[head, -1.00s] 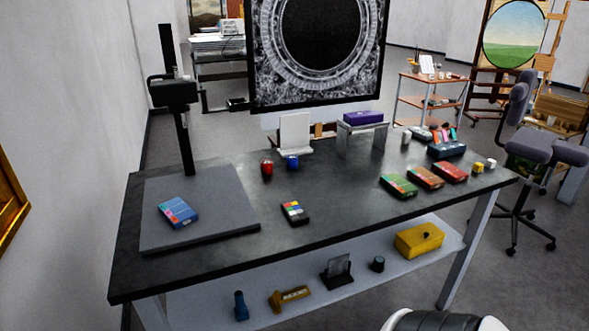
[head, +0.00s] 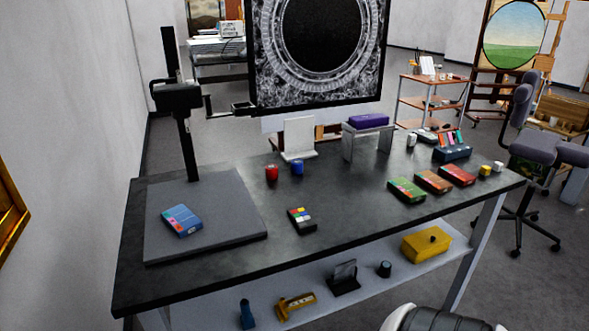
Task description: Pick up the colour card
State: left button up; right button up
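The colour card (head: 302,220) is a small dark block with a grid of coloured squares on top, including yellow, red, green and white. It lies flat near the front middle of the dark table (head: 335,227), clear of its neighbours. A blue pack with coloured patches (head: 182,221) lies on the grey board (head: 225,213) at the table's left. Neither of my grippers is in view.
A black stand (head: 187,140) rises behind the board. Green (head: 407,190), orange (head: 433,181) and red (head: 458,175) boxes lie to the right. The lower shelf (head: 325,302) holds several items.

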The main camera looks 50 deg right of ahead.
aim_at(302, 220)
jog(key=i+z, duration=0.1)
jog(key=z, duration=0.3)
jog(key=i+z, duration=0.15)
jog(key=z, duration=0.2)
jog(key=i+z, duration=0.1)
jog(key=z, duration=0.3)
